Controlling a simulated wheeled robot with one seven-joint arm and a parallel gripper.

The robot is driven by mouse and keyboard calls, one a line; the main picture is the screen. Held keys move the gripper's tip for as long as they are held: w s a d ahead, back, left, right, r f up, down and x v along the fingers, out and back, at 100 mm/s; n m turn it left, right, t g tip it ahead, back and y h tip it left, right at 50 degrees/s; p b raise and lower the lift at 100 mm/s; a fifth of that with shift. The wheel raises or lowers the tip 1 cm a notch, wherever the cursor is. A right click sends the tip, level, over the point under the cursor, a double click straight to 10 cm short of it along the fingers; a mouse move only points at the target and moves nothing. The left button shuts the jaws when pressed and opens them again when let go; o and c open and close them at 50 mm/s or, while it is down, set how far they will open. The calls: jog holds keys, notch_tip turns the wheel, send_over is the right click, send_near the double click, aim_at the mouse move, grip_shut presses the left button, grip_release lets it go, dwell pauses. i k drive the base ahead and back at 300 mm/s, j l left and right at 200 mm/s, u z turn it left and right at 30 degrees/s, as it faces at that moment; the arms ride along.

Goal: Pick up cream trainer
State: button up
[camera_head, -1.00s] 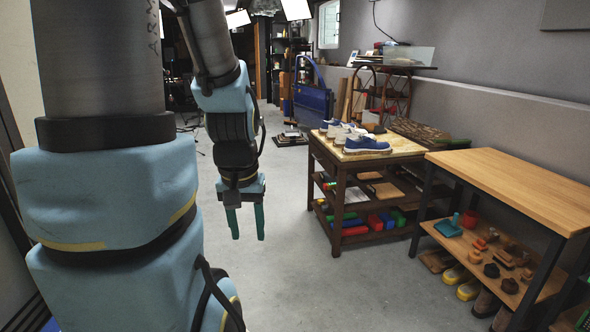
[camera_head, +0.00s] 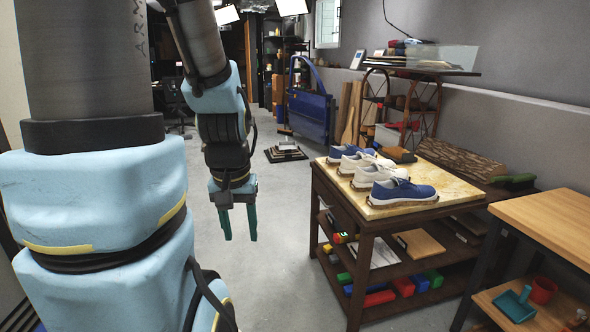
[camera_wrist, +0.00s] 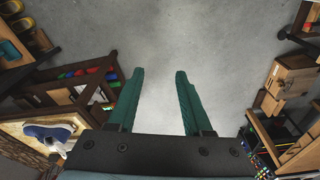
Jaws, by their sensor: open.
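Two cream trainers, a nearer one (camera_head: 379,172) and a farther one (camera_head: 362,160), stand on the yellowish top of a dark wooden table (camera_head: 456,204). They sit between a blue trainer (camera_head: 404,192) in front and another blue trainer (camera_head: 346,152) behind. My gripper (camera_head: 238,222) hangs open and empty over the floor to the left of the table. In the wrist view, its two green fingers (camera_wrist: 158,88) are apart with bare floor between them. There the blue trainer (camera_wrist: 47,132) shows at the lower left, with a pale shoe partly visible beside it.
A log (camera_head: 459,160) and a green object (camera_head: 511,181) lie at the table's back right. Its lower shelves hold coloured blocks (camera_head: 404,287). A lighter workbench (camera_head: 555,222) stands at the right. A blue car door (camera_head: 311,112) is farther back. The floor left of the table is clear.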

aim_at(348, 168)
jog(key=i+z, duration=0.1)
jog(key=i, duration=0.9)
jog(key=i+j, duration=0.2)
jog(key=i, duration=0.8)
jog(key=i+j+z, duration=0.1)
jog(key=i+z, duration=0.15)
jog(key=i, duration=0.2)
jog(key=i+j+z, duration=0.25)
jog(key=i, duration=0.2)
jog(key=l, duration=0.1)
